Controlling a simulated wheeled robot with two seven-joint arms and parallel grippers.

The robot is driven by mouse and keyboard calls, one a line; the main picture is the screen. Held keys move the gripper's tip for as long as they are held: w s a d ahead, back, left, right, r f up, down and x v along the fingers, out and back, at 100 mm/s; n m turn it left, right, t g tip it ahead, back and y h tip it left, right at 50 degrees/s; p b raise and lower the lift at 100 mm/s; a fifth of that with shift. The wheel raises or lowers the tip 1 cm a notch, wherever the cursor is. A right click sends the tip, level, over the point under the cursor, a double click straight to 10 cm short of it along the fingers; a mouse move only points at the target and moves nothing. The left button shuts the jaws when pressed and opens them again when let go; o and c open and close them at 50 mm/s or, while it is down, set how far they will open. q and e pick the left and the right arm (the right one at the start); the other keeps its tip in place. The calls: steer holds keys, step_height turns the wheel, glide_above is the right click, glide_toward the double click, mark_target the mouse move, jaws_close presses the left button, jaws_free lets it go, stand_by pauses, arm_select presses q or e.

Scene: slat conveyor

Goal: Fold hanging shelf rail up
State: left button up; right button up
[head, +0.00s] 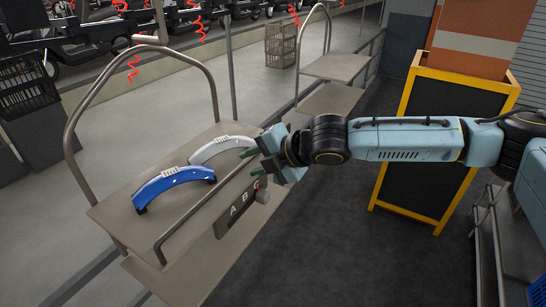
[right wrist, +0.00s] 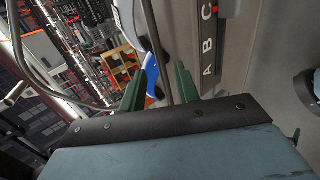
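The hanging shelf (head: 113,212) is a beige platform under a tall curved frame, left of centre in the head view. Its thin grey rail (head: 190,212) runs along the near side, just above the plate marked A B C. My right gripper (head: 254,167) reaches in from the right to the rail's far end and hides that end. In the right wrist view the rail (right wrist: 159,45) passes between the two green fingers (right wrist: 159,85), which stand apart with gaps on both sides. I cannot tell whether a finger touches it. My left gripper is not in view.
A blue curved part (head: 172,184) and a white curved part (head: 220,149) lie on the shelf. The A B C plate (head: 238,212) hangs at its near edge. A second shelf (head: 335,66) stands behind. A yellow-framed board (head: 425,150) stands right, beneath my right arm.

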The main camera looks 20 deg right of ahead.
steer(key=v, duration=0.6)
steer(key=shift+s, duration=0.2)
steer(key=shift+d, duration=0.1)
